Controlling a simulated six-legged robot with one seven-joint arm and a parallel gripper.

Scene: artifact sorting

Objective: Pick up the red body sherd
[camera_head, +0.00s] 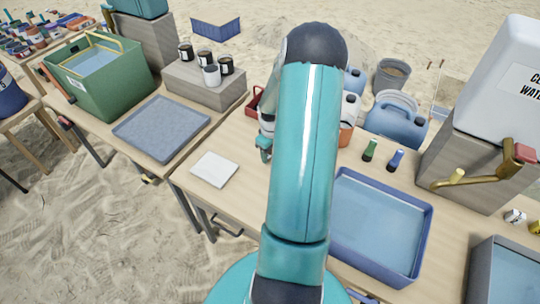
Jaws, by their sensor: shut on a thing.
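My teal arm rises through the middle of the view and covers much of the table behind it. A small part of my gripper (264,148) shows at the left edge of the arm, above the wooden table (232,212). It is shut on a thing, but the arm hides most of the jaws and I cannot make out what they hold. I cannot pick out the red body sherd anywhere in view. A white square plate (214,169) lies on the table to the left of my gripper.
A blue water-filled tray (428,226) is right of my arm, with small green (370,150) and blue (395,160) bottles behind it. A grey tray (165,128) and green tub (72,92) stand left. A white water container (508,88) stands right. Bare tabletop surrounds the plate.

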